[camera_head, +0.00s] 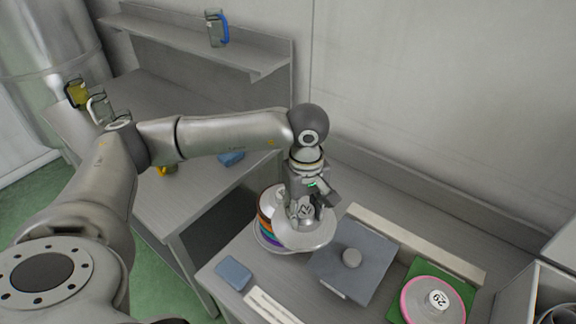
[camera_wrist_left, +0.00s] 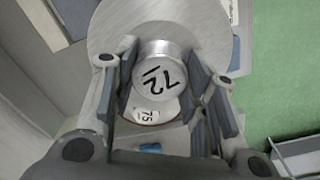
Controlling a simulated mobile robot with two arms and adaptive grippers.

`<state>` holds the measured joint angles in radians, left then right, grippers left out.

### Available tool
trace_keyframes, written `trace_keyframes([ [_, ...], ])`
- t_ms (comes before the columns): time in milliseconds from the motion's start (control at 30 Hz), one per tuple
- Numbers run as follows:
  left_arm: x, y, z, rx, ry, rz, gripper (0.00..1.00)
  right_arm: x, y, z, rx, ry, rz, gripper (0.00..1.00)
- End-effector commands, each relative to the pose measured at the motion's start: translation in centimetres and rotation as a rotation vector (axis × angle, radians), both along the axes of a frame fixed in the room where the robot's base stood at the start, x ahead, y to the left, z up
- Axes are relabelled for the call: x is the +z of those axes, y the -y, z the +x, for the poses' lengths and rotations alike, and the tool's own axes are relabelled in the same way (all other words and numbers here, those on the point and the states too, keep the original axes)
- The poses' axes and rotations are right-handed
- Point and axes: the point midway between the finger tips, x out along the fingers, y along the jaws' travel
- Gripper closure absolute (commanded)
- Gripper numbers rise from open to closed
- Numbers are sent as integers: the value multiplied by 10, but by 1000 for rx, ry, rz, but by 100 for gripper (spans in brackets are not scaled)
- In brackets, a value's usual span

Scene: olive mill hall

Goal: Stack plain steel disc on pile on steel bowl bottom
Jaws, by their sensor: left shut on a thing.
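My left gripper (camera_head: 310,200) is shut on the knob of the plain steel disc (camera_head: 308,236). In the left wrist view the knob of the disc (camera_wrist_left: 162,72), labelled 72, sits between the two fingers. The disc is at the pile (camera_head: 265,208), whose orange, blue and purple edges show at its left. The disc hides much of the pile, and I cannot tell whether the two touch. The rim of the steel bowl bottom (camera_head: 262,243) shows below the pile. A second label, 75 (camera_wrist_left: 146,116), shows beyond the knob in the wrist view. My right gripper is not in view.
Right of the pile lies a grey square plate (camera_head: 335,268) with a round knob. A blue block (camera_head: 233,273) lies front left. Pale strips (camera_head: 415,243) edge the area. Mugs (camera_head: 214,28) stand at the back left.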

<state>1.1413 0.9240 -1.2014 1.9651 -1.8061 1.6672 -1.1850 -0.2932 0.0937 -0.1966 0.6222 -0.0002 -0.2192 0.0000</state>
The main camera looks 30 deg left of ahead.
Motion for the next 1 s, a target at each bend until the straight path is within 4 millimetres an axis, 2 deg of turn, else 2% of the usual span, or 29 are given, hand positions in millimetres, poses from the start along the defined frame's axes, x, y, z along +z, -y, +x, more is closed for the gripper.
trace_keyframes([
  [33, 7, -9, 10, 135, -2, -1, 67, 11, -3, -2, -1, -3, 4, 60],
  [300, 8, -58, 52, 861, -13, 3, 67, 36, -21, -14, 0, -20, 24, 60],
  [500, 5, -86, 66, 1206, -15, 13, 67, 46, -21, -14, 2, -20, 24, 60],
  [700, 1, -95, 70, 1323, -16, 17, 67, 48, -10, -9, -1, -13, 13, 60],
  [1000, -11, -95, 70, 1324, -16, 17, 67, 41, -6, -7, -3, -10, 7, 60],
])
